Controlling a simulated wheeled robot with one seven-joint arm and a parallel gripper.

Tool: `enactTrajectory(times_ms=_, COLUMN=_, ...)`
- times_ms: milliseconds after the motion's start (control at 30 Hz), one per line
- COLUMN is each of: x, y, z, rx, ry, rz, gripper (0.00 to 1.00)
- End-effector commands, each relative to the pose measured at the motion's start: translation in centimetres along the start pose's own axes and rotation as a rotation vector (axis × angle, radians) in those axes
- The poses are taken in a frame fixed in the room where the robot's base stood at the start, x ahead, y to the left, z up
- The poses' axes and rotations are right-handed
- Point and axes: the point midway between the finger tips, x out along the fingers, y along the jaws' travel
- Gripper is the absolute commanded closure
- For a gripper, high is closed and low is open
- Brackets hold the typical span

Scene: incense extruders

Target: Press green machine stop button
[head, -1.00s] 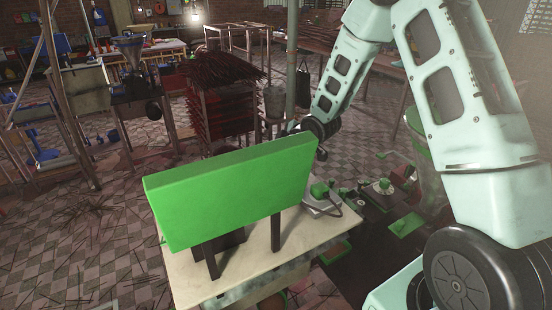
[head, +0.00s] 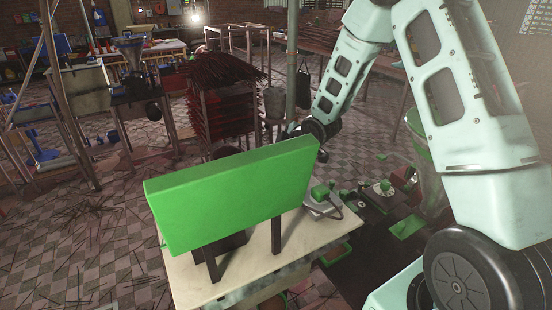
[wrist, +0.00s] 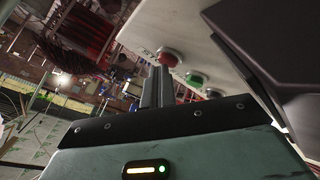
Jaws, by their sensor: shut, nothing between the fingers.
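In the wrist view a pale control panel (wrist: 190,25) shows a row of buttons. A red button (wrist: 169,57) is at the upper left of the row, a green button (wrist: 196,78) is in the middle, and another reddish button (wrist: 213,92) is lower right. My gripper (wrist: 159,73) is shut and empty. Its fingertips appear just below and left of the upper red button; whether they touch it I cannot tell. In the head view a large green slab-shaped part (head: 235,190) stands on dark legs; my gripper is hidden there.
The green part stands on a pale tabletop (head: 245,262). Right of it is a small machine with a green knob (head: 320,192). A rack of dark red sticks (head: 218,100) stands behind. Checkered floor at left holds scattered sticks. A dark blurred block (wrist: 275,40) fills the wrist view's upper right.

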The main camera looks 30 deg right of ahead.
Motion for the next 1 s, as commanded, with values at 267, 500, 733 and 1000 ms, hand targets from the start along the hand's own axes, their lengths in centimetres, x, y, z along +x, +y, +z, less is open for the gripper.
enactTrajectory(times_ms=267, x=-0.6, y=-0.1, z=0.0, rx=0.002, ry=-0.007, rz=-0.008, gripper=1.00)
enactTrajectory(times_ms=500, x=-0.9, y=0.3, z=-0.4, rx=0.002, ry=-0.003, rz=-0.003, gripper=1.00)
enactTrajectory(times_ms=733, x=-2.4, y=1.5, z=-1.5, rx=0.001, ry=-0.001, rz=0.000, gripper=1.00)
enactTrajectory(times_ms=1000, x=-4.1, y=2.7, z=-2.8, rx=0.001, ry=0.000, rz=0.000, gripper=1.00)
